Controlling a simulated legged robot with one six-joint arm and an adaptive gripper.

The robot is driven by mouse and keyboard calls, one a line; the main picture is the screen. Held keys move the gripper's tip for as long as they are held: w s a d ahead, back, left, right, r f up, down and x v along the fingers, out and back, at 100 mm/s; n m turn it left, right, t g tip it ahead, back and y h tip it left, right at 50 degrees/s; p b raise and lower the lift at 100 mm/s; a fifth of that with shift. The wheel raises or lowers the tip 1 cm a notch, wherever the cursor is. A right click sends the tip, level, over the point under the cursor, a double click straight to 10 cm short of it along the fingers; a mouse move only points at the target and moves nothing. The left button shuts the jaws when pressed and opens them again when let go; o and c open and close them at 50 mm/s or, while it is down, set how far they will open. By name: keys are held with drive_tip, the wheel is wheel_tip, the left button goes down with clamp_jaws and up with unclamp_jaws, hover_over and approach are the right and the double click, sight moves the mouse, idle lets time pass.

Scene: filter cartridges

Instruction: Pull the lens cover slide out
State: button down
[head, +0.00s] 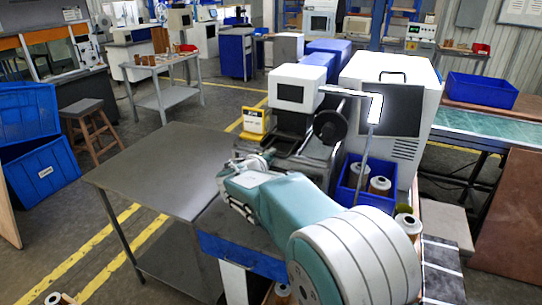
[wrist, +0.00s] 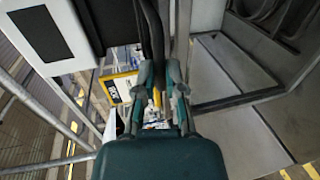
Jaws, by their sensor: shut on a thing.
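A narrow yellow piece shows low between the fingers. The fingers close on the lens cover slide, but they hide most of it, and how far out it sits cannot be told. In the head view my gripper (head: 258,162) is at the front of the grey bench machine (head: 318,150), partly hidden by my wrist. The machine's white box with a dark screen (head: 296,92) is above and behind it; it also shows in the wrist view (wrist: 45,32).
A yellow unit (head: 254,122) stands left of the machine. A bare metal table (head: 160,165) is at left. A blue bin (head: 365,185) with filter cartridges and a tall white cabinet (head: 390,100) stand at right. A lamp arm (head: 362,150) rises near my arm.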

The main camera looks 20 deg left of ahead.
drive_tip(key=f+v, duration=0.2)
drive_tip(key=v, duration=0.8)
drive_tip(key=s+f+v, duration=0.1)
drive_tip(key=f+v, duration=0.1)
drive_tip(key=v, duration=0.8)
drive_tip(key=shift+f, duration=0.3)
drive_tip(key=shift+s+a, duration=0.1)
drive_tip(key=shift+s, duration=0.05)
drive_tip(key=c, duration=0.7)
unclamp_jaws()
drive_tip(key=shift+r, duration=0.1)
drive_tip(key=v, duration=1.1)
drive_tip(key=shift+s+a+r, duration=0.1)
drive_tip(key=shift+s+a, duration=0.15)
drive_tip(key=shift+s, duration=0.1)
